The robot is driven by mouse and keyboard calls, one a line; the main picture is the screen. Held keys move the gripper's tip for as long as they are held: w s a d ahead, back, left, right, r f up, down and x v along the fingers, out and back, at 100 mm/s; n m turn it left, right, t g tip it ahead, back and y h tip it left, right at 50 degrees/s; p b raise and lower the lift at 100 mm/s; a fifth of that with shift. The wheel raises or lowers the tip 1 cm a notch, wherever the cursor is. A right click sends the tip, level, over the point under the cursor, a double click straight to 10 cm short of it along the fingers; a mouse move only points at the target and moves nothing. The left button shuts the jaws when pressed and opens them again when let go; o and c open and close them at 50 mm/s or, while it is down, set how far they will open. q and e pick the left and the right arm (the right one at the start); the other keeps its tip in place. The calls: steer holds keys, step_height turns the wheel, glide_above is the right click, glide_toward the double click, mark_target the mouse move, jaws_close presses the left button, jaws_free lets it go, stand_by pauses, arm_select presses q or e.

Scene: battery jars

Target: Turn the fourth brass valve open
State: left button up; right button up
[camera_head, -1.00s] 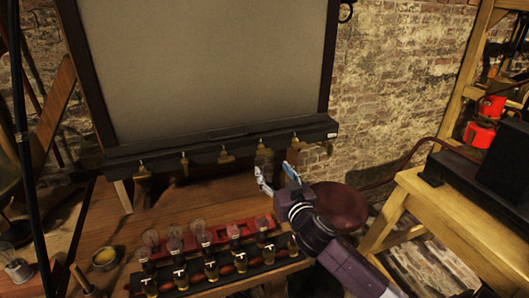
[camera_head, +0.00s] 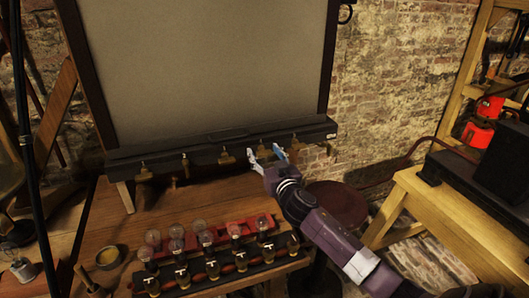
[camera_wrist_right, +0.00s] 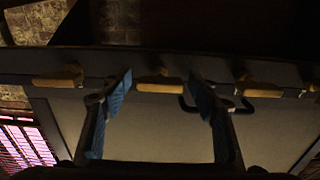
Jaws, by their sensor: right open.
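Several brass valves hang in a row along the dark rail (camera_head: 240,143) below a large grey panel. The fourth brass valve (camera_head: 262,147) from the left is at the tips of my right gripper (camera_head: 265,153). The right gripper is open, its blue-padded fingers pointing up at the rail. In the right wrist view, which looks upside down, this valve (camera_wrist_right: 160,83) lies between the two spread fingers (camera_wrist_right: 160,95), with a gap on both sides. A neighbouring valve (camera_wrist_right: 58,77) is outside the left finger and another (camera_wrist_right: 258,88) outside the right one. My left gripper is not in view.
Racks with glass jars and bulbs (camera_head: 205,237) stand on the wooden bench (camera_head: 130,222) below the rail. A round dark red stool (camera_head: 337,203) and a yellowish wooden table (camera_head: 425,200) are at the right. The bench just below the rail is clear.

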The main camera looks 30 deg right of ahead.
steer(key=c, duration=1.2)
steer(key=shift+o, duration=0.2)
steer(key=shift+n, duration=0.3)
steer(key=n, duration=0.3)
steer(key=shift+n, duration=0.3)
steer(key=n, duration=0.4)
steer(key=shift+a+n, duration=0.1)
steer(key=shift+n, duration=0.2)
steer(key=n+p, duration=0.1)
steer(key=n, duration=0.3)
steer(key=shift+f+n, duration=0.1)
steer(key=shift+n, duration=0.2)
steer(key=n, duration=0.4)
steer(key=shift+n, duration=0.3)
steer(key=shift+f, duration=0.1)
